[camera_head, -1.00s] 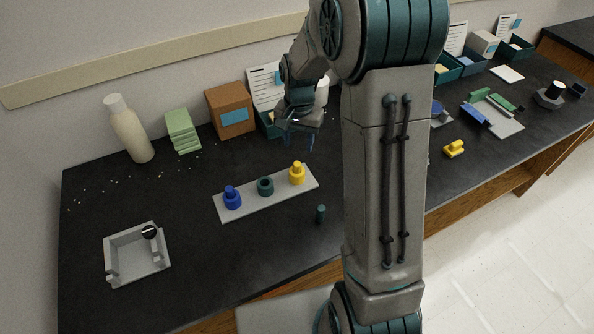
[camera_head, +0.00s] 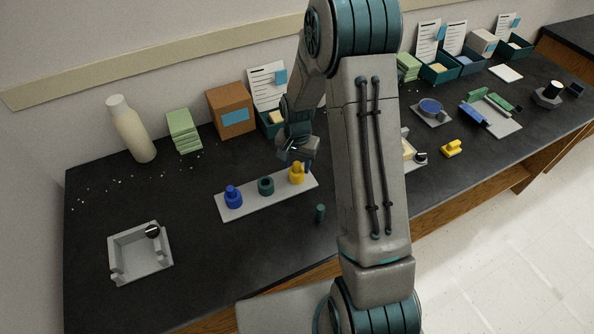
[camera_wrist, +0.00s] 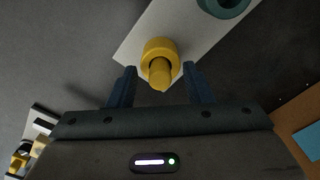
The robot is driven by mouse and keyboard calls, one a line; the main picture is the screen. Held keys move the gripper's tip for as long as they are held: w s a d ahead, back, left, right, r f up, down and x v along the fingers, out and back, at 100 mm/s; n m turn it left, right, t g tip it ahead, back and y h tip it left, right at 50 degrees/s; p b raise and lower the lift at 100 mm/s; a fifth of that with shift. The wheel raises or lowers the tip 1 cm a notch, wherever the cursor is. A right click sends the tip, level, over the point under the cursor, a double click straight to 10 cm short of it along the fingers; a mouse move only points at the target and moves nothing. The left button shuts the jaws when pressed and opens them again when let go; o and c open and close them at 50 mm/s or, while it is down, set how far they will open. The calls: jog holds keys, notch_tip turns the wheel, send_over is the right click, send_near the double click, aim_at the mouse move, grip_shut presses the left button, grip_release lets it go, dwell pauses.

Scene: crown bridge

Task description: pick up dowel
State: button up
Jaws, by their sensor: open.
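A small teal dowel (camera_head: 320,212) stands upright on the dark bench, in front of the light grey plate (camera_head: 245,205). On the plate are a blue collar with a blue peg (camera_head: 232,197), an empty teal ring (camera_head: 266,186) and a yellow collar with a yellow peg (camera_head: 297,175). My gripper (camera_head: 296,158) is open and empty, close behind and above the yellow peg. In the wrist view the yellow peg (camera_wrist: 160,73) shows in the gap between my two fingers (camera_wrist: 160,80), with no clear contact. The teal dowel is not in the wrist view.
A grey open tray (camera_head: 140,262) is at the front left. A cream bottle (camera_head: 131,130), green blocks (camera_head: 183,131) and a brown box (camera_head: 231,112) line the back. A yellow part (camera_head: 452,148) lies at right. The bench between tray and plate is clear.

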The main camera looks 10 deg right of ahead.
grip_shut()
jog(key=shift+r, duration=0.15)
